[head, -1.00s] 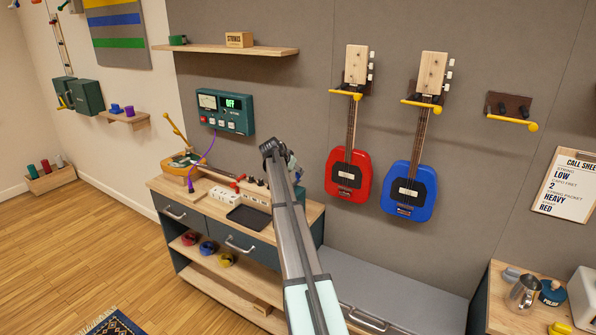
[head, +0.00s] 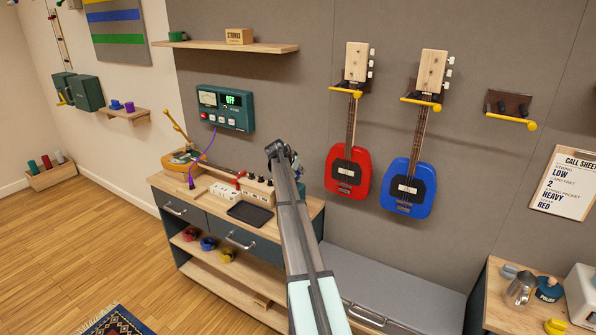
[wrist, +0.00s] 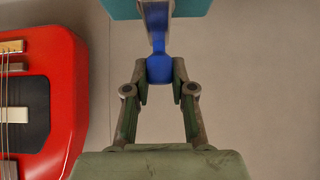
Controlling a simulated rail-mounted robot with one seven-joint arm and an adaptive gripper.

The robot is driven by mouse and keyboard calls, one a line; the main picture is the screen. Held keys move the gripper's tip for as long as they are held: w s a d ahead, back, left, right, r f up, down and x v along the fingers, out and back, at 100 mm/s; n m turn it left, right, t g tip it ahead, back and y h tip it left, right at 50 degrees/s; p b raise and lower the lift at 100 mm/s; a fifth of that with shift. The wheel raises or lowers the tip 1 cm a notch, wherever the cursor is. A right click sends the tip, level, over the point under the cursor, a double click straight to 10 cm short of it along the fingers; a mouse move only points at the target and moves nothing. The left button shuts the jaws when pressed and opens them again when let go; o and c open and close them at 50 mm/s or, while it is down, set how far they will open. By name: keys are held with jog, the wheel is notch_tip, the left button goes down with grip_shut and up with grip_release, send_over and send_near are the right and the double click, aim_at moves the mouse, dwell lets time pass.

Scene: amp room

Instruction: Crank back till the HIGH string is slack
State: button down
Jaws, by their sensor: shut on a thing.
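In the wrist view my gripper (wrist: 160,75) is shut on a blue knob-like handle (wrist: 159,68). The handle hangs from a teal part (wrist: 185,8) at the top edge; how they join is partly out of frame. The HIGH string cannot be picked out, nor whether any string is slack. A yellow-orange stringed instrument (head: 181,161) lies at the workbench's left end, with a purple lead up to a green meter box (head: 226,108) whose display seems to read OFF.
A red guitar (head: 347,172) hangs close beside my gripper and also shows in the wrist view (wrist: 62,100). A blue guitar (head: 408,187) hangs to its right. A white box and a beige knobbed box (head: 257,190) stand on the workbench (head: 285,228). The floor at left is mostly clear.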

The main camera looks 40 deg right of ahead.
jog(key=shift+w, duration=0.1)
jog(key=n+t+y+b, duration=0.1)
jog(key=n, duration=0.1)
jog(key=w+a+n+t+y+b, duration=0.1)
jog(key=n+b, duration=0.1)
jog(key=w+n+t+y+b, duration=0.1)
jog(key=n+t, duration=0.1)
jog(key=shift+a+n+b, duration=0.3)
jog(key=shift+w+a+n+t+y+b, duration=0.15)
jog(key=shift+a+n+t+y+b, duration=0.15)
jog(key=shift+n+y, duration=0.25)
jog(key=shift+w+a+n+t+y+b, duration=0.15)
jog(key=shift+n+t+y+b, duration=0.15)
jog(key=shift+n, duration=0.35)
jog(key=c, duration=1)
grip_release()
jog(key=shift+o, duration=0.2)
